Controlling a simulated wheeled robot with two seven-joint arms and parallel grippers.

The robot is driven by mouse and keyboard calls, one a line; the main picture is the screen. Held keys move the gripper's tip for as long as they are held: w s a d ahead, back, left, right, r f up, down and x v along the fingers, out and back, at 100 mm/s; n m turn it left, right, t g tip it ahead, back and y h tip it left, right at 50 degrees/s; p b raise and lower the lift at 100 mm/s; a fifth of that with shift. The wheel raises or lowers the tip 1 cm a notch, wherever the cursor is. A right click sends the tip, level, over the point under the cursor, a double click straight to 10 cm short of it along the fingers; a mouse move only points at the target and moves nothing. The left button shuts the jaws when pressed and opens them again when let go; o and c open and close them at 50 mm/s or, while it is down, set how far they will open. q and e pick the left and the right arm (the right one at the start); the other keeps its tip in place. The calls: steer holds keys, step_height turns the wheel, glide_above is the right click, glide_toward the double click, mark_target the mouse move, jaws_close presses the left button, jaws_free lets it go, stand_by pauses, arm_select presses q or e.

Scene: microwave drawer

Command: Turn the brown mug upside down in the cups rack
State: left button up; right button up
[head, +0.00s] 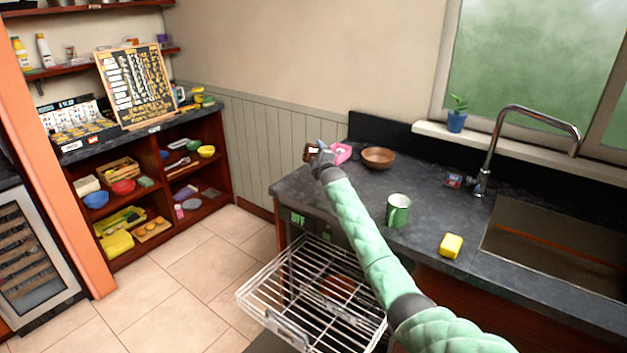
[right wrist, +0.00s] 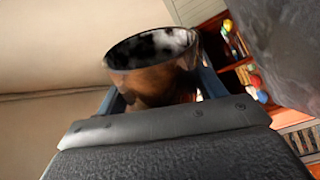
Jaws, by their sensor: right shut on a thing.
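The brown mug (right wrist: 155,80) is between the fingers of my right gripper (right wrist: 160,98), which is shut on it. The right wrist view shows its dark, spotted inside and open rim. In the head view the mug (head: 310,152) is small, at the end of my right arm, beyond the counter's left end; my right gripper (head: 322,154) partly hides it. The wire rack (head: 262,293) is pulled out below the counter front, to the lower left of my arm. A brown item (head: 337,284) lies in the rack. My left gripper is not in view.
On the dark counter are a green mug (head: 398,211), a brown bowl (head: 378,156), a pink item (head: 342,152), a yellow sponge (head: 451,246) and a sink with a tap (head: 483,182). Shelves (head: 160,175) stand at the left. Open tiled floor lies between.

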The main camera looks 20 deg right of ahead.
steer(key=shift+m, duration=1.1)
steer(key=shift+r, duration=0.1)
steer(key=shift+m, duration=0.3)
steer(key=shift+m+b, duration=0.45)
steer(key=shift+m, duration=0.05)
steer(key=m, duration=0.4)
steer(key=shift+t+h, duration=0.3)
steer(key=shift+m, duration=0.5)
